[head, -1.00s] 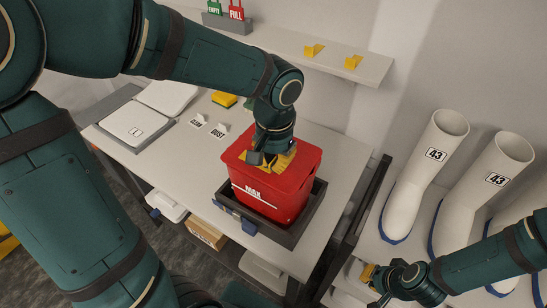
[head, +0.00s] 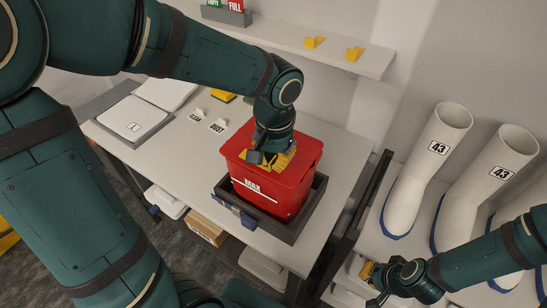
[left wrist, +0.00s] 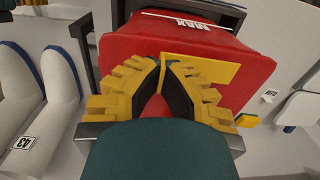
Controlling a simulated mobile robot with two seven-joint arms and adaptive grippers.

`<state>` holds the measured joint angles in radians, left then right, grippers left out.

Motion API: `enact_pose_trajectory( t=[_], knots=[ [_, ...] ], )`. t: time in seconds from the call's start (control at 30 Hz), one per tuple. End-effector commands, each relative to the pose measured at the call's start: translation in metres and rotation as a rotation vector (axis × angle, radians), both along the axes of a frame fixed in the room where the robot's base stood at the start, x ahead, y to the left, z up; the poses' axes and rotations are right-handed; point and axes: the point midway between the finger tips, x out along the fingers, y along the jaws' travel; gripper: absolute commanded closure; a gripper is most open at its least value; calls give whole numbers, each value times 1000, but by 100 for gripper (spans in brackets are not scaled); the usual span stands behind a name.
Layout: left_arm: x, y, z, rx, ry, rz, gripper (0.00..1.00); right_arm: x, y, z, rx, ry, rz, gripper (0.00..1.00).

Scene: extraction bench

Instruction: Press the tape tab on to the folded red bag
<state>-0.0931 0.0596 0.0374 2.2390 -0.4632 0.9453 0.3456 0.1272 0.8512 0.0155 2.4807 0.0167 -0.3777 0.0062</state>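The red bag (head: 285,190) stands in a dark tray (head: 310,212) on the bench, its flat top folded and MAX printed on its front. It also shows in the left wrist view (left wrist: 245,65).
White boots marked 43 (head: 427,175) stand on a rack to the right. A shelf (head: 290,38) with yellow hooks runs along the wall. A white pad (head: 133,121) and small label stands (head: 217,126) are on the bench's left. The bench front right of the tray is clear.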

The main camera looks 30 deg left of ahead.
Motion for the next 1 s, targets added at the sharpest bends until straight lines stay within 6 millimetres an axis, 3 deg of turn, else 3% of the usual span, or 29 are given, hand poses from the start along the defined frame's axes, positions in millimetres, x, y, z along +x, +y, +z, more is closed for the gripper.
enact_pose_trajectory(
  t=[1.0],
  knots=[
    [0, 0, -12, 0, 0, 0, 100, 0, 0, -9, 0, 0, 0, 100]
  ],
)
